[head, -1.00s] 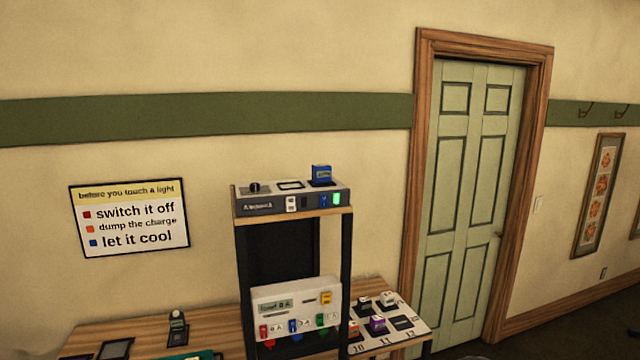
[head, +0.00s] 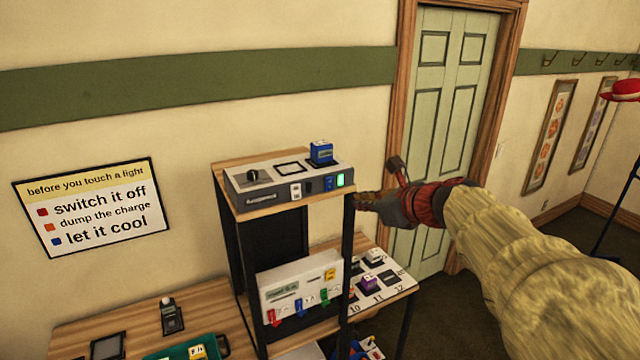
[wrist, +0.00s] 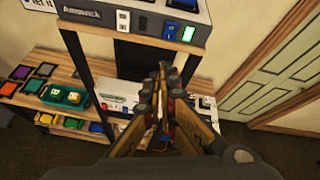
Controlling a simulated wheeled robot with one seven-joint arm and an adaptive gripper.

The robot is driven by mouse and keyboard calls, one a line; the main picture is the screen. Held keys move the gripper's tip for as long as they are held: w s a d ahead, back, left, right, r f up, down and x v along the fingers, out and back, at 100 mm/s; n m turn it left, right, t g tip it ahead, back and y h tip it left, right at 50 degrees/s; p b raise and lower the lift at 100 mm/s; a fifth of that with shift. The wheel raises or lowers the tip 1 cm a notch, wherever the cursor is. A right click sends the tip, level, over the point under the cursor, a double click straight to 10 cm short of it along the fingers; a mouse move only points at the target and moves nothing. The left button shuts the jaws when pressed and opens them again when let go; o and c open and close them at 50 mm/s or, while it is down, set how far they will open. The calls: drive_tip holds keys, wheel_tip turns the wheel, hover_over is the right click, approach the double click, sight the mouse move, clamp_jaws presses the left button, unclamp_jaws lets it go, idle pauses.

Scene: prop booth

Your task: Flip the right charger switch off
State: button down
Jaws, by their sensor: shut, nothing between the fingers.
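The charger (head: 262,197) is a grey box on the top shelf of a wooden stand. Its right switch (head: 329,183) is blue, beside a lit green lamp (head: 340,180); both also show in the wrist view, the switch (wrist: 171,28) left of the lamp (wrist: 189,33). The left switch (head: 296,190) is white, beside a dark lamp (head: 308,187). A blue battery (head: 321,152) sits in the charger's right bay. My gripper (head: 359,200) is shut and empty, in front and to the right of the charger, apart from it. In the wrist view its fingertips (wrist: 162,70) are below the switch.
Below the charger stand a white panel (head: 287,286) with coloured tags and a numbered white board (head: 402,277). A wooden table (head: 205,308) with a green tray (head: 165,354) is at lower left. A green door (head: 432,150) is behind my arm.

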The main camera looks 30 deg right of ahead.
drive_tip(key=m, duration=0.2)
drive_tip(key=shift+s+d+r+m, duration=0.1)
drive_tip(key=shift+d+r+m, duration=0.2)
drive_tip(key=shift+m, duration=0.1)
approach(328, 187)
drive_tip(key=w+f, duration=0.3)
drive_tip(key=w, duration=0.1)
drive_tip(key=shift+w+p, duration=0.35)
drive_tip(key=shift+p, duration=0.15)
drive_tip(key=shift+w+r+p, duration=0.15)
drive_tip(key=shift+r+p, duration=0.2)
drive_tip(key=shift+p, duration=1.1)
